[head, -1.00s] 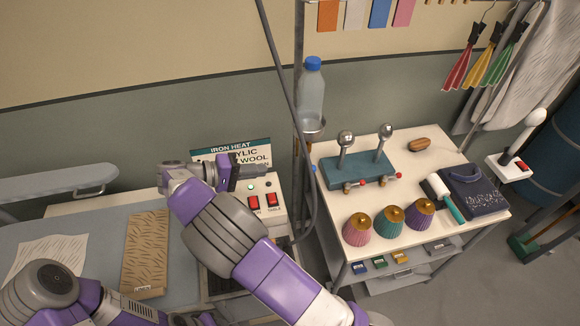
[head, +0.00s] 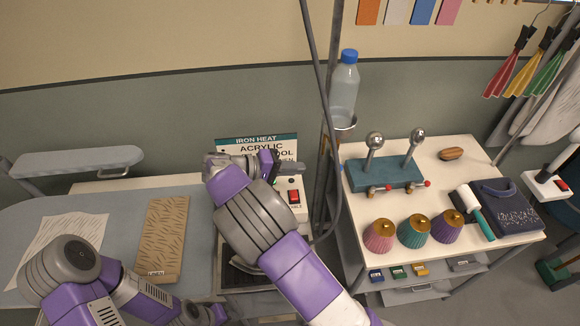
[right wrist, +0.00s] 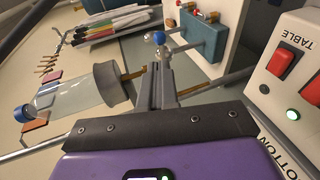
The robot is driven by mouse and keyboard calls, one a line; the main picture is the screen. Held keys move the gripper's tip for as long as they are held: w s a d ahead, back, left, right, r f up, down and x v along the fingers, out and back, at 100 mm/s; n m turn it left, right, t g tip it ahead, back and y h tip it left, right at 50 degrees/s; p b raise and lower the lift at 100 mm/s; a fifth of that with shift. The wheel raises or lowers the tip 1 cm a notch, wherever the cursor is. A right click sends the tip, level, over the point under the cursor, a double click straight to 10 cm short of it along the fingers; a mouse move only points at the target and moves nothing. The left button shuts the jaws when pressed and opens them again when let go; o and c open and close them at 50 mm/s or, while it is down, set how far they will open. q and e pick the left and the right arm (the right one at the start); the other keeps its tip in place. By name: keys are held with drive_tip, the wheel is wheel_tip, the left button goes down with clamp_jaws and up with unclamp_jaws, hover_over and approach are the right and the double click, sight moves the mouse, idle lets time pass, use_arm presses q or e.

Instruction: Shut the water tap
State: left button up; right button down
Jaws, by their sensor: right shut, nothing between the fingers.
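The clear water bottle (head: 344,92) with a blue cap stands upright in a metal holder (head: 345,124) on the rail post. In the right wrist view the bottle (right wrist: 75,98) lies sideways in the picture. A brass tap piece (right wrist: 133,75) juts from the grey holder. A small blue knob (right wrist: 158,37) shows beyond it; whether it belongs to the tap I cannot tell. My right gripper (head: 274,162) is shut and empty, in front of the iron-heat sign and left of the holder. Its fingers (right wrist: 153,82) appear close to the brass piece, without clear contact.
A dark cable (head: 316,60) and the rail post stand between my right gripper and the side table. The table holds a teal block (head: 384,174) with ball levers and red-ended valves, and three cones (head: 417,230). The switch box (head: 294,197) is below my gripper.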

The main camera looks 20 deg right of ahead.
approach(336, 160)
drive_tip(key=s+d+f, duration=0.2)
drive_tip(key=s+d, duration=0.1)
drive_tip(key=d, duration=0.2)
drive_tip(key=shift+s+f+p, duration=0.1)
drive_tip(key=shift+f+p, duration=0.05)
drive_tip(key=shift+p, duration=0.2)
